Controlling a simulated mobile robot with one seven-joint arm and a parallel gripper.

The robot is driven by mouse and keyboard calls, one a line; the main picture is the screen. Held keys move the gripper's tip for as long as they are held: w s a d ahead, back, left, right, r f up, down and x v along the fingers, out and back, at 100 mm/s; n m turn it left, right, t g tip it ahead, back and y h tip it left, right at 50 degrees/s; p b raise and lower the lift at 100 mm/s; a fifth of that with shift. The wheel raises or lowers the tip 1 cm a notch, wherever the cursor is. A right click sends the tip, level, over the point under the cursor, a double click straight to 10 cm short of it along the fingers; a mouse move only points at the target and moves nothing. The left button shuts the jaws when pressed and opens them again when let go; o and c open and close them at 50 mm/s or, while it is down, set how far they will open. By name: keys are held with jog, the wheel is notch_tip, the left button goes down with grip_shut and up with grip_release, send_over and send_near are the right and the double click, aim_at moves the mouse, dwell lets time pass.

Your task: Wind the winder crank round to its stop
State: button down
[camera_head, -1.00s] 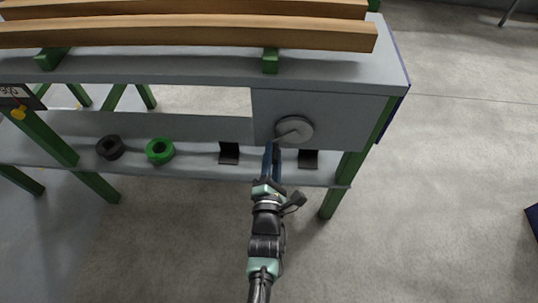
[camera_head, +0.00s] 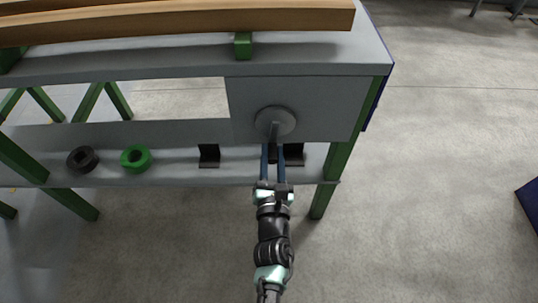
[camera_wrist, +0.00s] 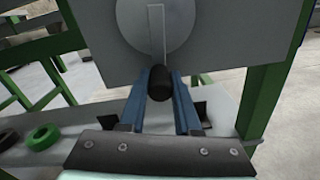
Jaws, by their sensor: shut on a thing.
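The winder is a round grey disc (camera_head: 275,119) on the front panel under the table top. In the wrist view the disc (camera_wrist: 158,22) carries a pale crank arm (camera_wrist: 157,38) that points straight down from its middle. A black knob (camera_wrist: 160,84) is at the lower end of the crank arm. My gripper (camera_head: 273,150) reaches up to the crank from below. In the wrist view my gripper's blue fingers (camera_wrist: 161,95) are shut on the knob, one on each side.
The lower shelf (camera_head: 225,176) holds a black ring (camera_head: 82,159), a green ring (camera_head: 136,158) and two dark brackets, one of them (camera_head: 209,156) left of my gripper. Wooden beams (camera_head: 180,22) lie on top. A green leg (camera_head: 325,185) stands right of my arm. The floor in front is clear.

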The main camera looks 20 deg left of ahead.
jog(key=shift+d, duration=0.15)
dwell(0.3)
jog(key=c, duration=0.6)
grip_release()
jog(key=p+v, duration=0.1)
jog(key=v, duration=1.2)
jog(key=shift+p, duration=0.3)
